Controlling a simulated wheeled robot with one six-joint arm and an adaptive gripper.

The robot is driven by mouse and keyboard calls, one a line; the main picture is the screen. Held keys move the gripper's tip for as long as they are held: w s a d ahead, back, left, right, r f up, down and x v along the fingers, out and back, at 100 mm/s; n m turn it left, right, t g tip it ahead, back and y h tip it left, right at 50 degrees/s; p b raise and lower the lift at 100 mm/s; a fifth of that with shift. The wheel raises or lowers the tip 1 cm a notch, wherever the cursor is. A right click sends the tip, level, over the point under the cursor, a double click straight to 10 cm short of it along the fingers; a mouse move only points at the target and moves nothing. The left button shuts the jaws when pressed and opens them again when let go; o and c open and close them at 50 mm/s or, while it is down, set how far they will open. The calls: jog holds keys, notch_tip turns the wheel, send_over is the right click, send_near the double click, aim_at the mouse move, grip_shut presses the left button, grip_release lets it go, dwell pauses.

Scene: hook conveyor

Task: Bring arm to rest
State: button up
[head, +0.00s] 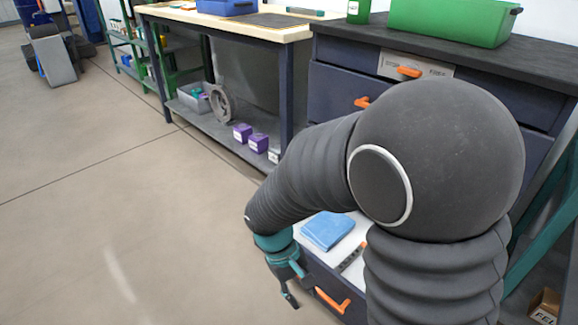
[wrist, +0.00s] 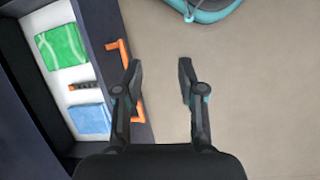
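My arm is bent over the right side of the head view and blocks part of the cabinet (head: 335,97). My gripper (head: 292,300) hangs low in front of an open drawer (head: 315,268). In the wrist view my gripper (wrist: 160,68) has its two fingers well apart, with only bare floor between them. It is open and empty. The left finger is close to or over the drawer's orange handle (wrist: 124,65); I cannot tell whether they touch.
The open drawer holds a blue cloth (head: 328,230) and a green cloth (wrist: 62,46). A workbench (head: 270,34) stands to the left, with purple boxes (head: 258,142) on its lower shelf. A green bin (head: 450,20) sits on the cabinet. Floor (head: 120,190) at left is clear.

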jog(key=s+d+r+m+t+y, duration=0.2)
jog(key=d+r, duration=0.4)
jog(key=r, duration=0.4)
jog(key=s+d+r+m+t+y+p, duration=0.1)
jog(key=s+d+r+m+t, duration=0.3)
jog(key=r, duration=0.7)
jog(key=d+t, duration=0.2)
jog(key=d, duration=0.1)
jog(key=shift+r+m+y, duration=0.25)
jog(key=shift+m+y, duration=0.15)
